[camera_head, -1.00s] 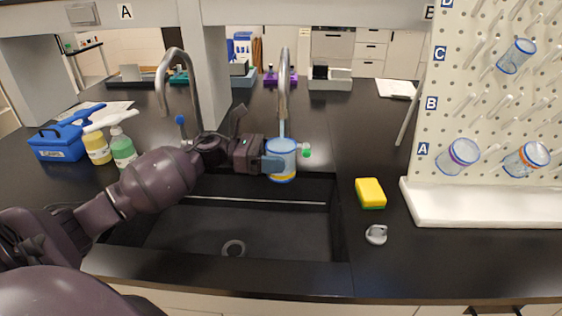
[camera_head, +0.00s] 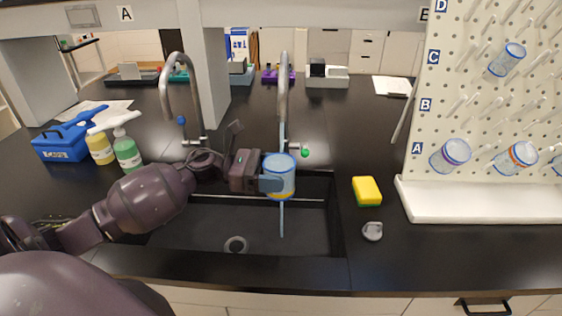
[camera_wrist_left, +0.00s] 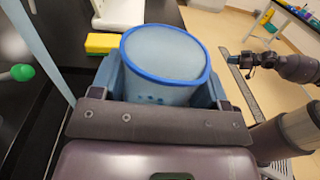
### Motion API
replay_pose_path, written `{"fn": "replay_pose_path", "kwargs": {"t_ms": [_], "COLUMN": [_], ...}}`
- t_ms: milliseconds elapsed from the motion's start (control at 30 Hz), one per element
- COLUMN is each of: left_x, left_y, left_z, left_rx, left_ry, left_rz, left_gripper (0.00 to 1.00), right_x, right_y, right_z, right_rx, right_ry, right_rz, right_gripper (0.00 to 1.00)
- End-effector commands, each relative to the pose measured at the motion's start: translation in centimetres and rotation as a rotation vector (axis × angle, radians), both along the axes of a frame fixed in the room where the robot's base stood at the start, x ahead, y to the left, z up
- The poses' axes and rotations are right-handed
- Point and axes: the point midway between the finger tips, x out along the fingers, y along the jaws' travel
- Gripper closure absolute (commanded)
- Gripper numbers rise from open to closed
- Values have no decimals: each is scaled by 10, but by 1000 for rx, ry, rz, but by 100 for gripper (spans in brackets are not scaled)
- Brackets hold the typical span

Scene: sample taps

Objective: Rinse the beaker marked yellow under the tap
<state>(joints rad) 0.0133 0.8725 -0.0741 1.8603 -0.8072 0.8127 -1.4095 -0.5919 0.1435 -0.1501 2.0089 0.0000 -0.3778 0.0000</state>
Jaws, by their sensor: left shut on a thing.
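My left gripper (camera_head: 272,182) is shut on a clear beaker (camera_head: 280,172) with a blue rim and a yellow band low down. It holds the beaker over the sink (camera_head: 190,232), below the right tap (camera_head: 284,92). A pale blue water stream (camera_head: 282,220) runs from this tap and shows below the beaker, down into the basin. In the left wrist view the stream (camera_wrist_left: 42,55) passes left of the beaker (camera_wrist_left: 165,55); I cannot tell whether it touches it. The tap's handle has a green knob (camera_head: 305,153). My right gripper (camera_wrist_left: 240,62) shows small in the wrist view, its jaws unclear.
A second tap (camera_head: 180,95) with a blue knob stands left. A yellow sponge (camera_head: 367,189) and a grey stopper (camera_head: 372,231) lie right of the sink. A pegboard (camera_head: 470,110) at right holds several beakers. Spray bottles (camera_head: 127,152) and a blue caddy (camera_head: 65,142) stand left.

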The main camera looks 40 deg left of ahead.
Motion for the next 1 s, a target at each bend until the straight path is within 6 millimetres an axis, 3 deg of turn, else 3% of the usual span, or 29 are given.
{"fn": "replay_pose_path", "kwargs": {"t_ms": [1000], "left_x": [-47], "left_y": [-29], "left_z": [26], "left_rx": [-1], "left_ry": [0], "left_rz": [0], "left_gripper": [54], "right_x": [5], "right_y": [0], "right_z": [41], "right_rx": [0], "right_ry": [-23], "right_rz": [0], "right_gripper": [100]}}
